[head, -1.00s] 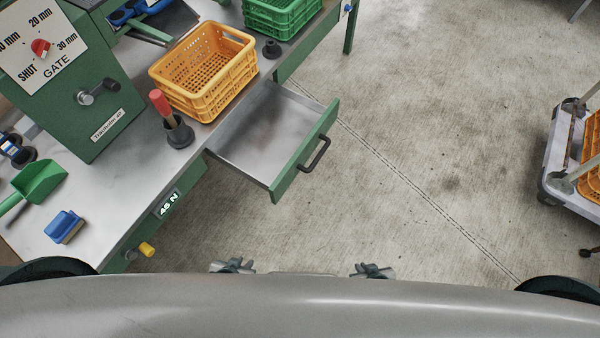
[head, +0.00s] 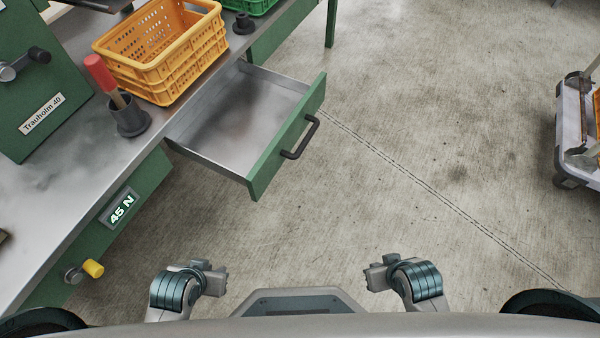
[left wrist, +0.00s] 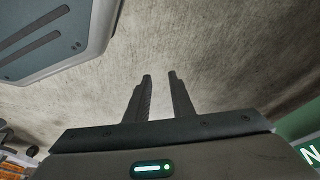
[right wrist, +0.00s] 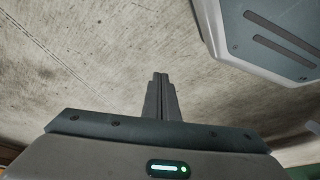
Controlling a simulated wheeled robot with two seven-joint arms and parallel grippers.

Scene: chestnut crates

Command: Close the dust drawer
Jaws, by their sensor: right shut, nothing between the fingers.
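The dust drawer (head: 287,140) is pulled out from under the steel bench top. It has a green front, a black bar handle (head: 300,137) and a bare grey metal tray. My left gripper (head: 222,277) is below and left of the drawer in the head view, apart from it. In the left wrist view its two fingers (left wrist: 160,78) stand apart with nothing between them. My right gripper (head: 370,277) is below and right of the drawer, also apart from it. In the right wrist view its fingers (right wrist: 160,76) are together and empty.
On the bench (head: 60,205) stand an orange crate (head: 165,75) and a black holder (head: 131,120) with a red-handled tool. A yellow knob (head: 93,268) sticks out from the bench front. The floor right of the drawer is clear up to a cart (head: 572,130).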

